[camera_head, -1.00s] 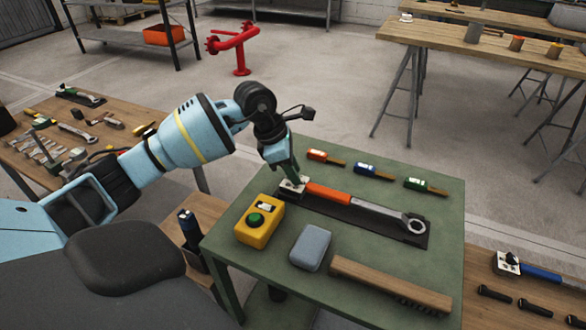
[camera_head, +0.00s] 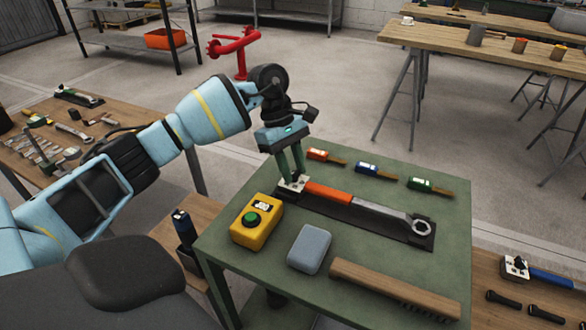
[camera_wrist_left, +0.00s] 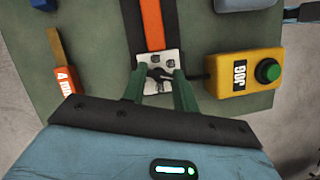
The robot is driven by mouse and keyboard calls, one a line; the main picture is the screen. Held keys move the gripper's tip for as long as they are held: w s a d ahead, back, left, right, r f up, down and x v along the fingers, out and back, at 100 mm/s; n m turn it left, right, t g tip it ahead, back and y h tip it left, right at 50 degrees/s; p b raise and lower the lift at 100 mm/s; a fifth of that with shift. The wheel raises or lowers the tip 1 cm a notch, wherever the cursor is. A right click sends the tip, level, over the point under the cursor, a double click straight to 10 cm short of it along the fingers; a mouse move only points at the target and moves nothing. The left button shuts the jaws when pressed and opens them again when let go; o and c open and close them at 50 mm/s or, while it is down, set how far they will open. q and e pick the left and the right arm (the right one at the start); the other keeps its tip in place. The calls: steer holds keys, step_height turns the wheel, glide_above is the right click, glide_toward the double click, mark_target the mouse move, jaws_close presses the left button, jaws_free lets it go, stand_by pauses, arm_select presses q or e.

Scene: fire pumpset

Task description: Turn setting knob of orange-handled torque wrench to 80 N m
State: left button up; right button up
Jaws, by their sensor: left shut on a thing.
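The torque wrench (camera_head: 373,205) lies on a dark mat on the green table, its ring end to the right and its orange handle (camera_head: 328,192) to the left. At the handle's end is a pale square setting knob (camera_head: 296,184) with dark marks; it also shows in the left wrist view (camera_wrist_left: 158,62). My left gripper (camera_head: 293,176) comes down from above with its two green fingers on either side of the knob and is shut on it. In the left wrist view the fingers (camera_wrist_left: 160,80) flank the knob. The scale setting is not readable. My right gripper is not in view.
A yellow box with a green button (camera_head: 257,222) stands close to the knob. A grey-blue block (camera_head: 310,249) and a wooden-handled brush (camera_head: 390,290) lie in front. Red, blue and green tagged tools (camera_head: 375,172) lie along the back edge.

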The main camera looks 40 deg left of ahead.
arm_select(q)
steer(key=shift+m, duration=0.7)
steer(key=shift+g+b, duration=0.3)
steer(key=shift+m, duration=0.3)
steer(key=o, duration=1)
